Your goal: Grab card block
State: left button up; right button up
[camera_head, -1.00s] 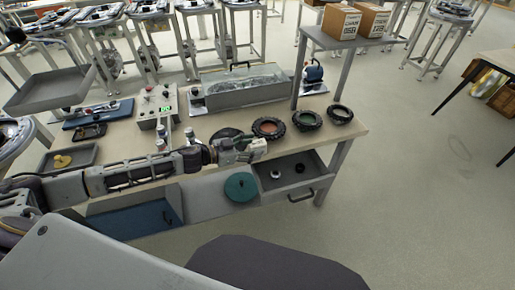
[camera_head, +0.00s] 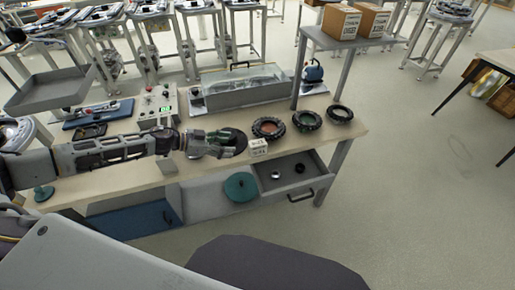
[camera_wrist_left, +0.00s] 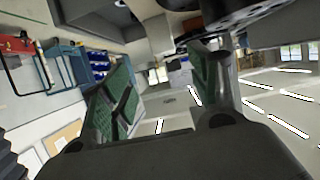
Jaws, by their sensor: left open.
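The card block (camera_head: 258,146) is a small white block with dark print on its face. It stands at the front edge of the workbench in the head view, just in front of a black ring with a reddish middle. My left gripper (camera_head: 236,144) is open and lies to the left of the block, its fingers pointing right towards it. A gap too small to judge separates them. In the left wrist view, the open left gripper (camera_wrist_left: 165,95) shows green finger pads with nothing clearly between them. My right gripper is out of view.
Three black rings, one of them the reddish ring (camera_head: 268,127), line the bench (camera_head: 360,130) to the right. A dark disc lies behind the left gripper. Below, an open drawer (camera_head: 318,178) holds two small round parts, beside a teal disc (camera_head: 240,187).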

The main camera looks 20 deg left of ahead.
aim_at(249, 145)
pick_arm(q)
jog(key=shift+w+d+f, duration=0.15)
jog(key=shift+d, duration=0.1)
jog(key=shift+w+d+f, duration=0.1)
jog(key=shift+w+d, duration=0.1)
jog(key=shift+d, duration=0.05)
jog(key=shift+w+d+f, duration=0.2)
jog(key=shift+w+d, duration=0.15)
jog(key=shift+d, duration=0.2)
jog(key=shift+x, duration=1.8)
jog(key=shift+p+x, duration=0.3)
jog(key=shift+x, duration=0.6)
jog(key=shift+w+d+f, duration=0.1)
jog(key=shift+w+f, duration=0.05)
jog(key=shift+w, duration=0.05)
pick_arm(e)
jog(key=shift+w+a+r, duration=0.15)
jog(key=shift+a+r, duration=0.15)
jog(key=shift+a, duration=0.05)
